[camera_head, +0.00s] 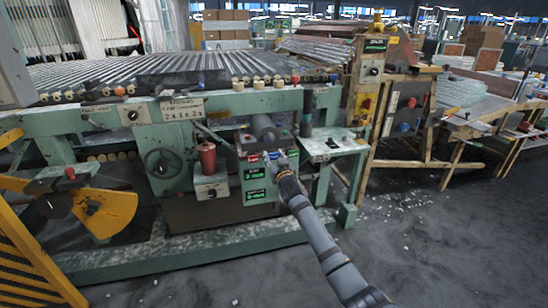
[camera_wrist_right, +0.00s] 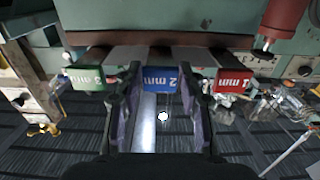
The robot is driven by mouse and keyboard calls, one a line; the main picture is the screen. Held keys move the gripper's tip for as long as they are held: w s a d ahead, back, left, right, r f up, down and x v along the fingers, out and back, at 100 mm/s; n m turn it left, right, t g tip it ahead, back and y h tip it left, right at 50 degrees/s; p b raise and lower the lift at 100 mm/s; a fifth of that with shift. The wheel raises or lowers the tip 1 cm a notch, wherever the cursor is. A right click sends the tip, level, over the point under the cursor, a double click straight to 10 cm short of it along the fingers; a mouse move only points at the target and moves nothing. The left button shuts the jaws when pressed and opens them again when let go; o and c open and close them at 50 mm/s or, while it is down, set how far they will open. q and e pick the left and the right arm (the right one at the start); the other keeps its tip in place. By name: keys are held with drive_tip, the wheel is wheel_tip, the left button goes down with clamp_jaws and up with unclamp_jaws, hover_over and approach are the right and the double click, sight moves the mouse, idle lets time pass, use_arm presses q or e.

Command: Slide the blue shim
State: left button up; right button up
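The blue shim (camera_wrist_right: 160,80) has a tag marked 2 mm, which reads upside down in the right wrist view. It sits in a row between the green shim (camera_wrist_right: 86,78) and the red shim (camera_wrist_right: 232,82), with its tag about level with theirs. My right gripper (camera_wrist_right: 160,88) has one finger at each side edge of the blue tag. I cannot tell whether the fingers press on it. In the head view the right gripper (camera_head: 281,163) is at the front of the machine, beside the red tag (camera_head: 253,158). My left gripper is not in view.
The green machine (camera_head: 230,103) carries a roller bed above the shims. A red cylinder (camera_head: 207,156) stands left of them, and also shows at top right in the wrist view (camera_wrist_right: 283,18). The floor in front is mostly clear.

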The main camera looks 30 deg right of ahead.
drive_tip(key=shift+o, duration=1.1)
drive_tip(key=shift+s, duration=0.1)
drive_tip(key=v, duration=1.1)
drive_tip(key=shift+s, duration=0.4)
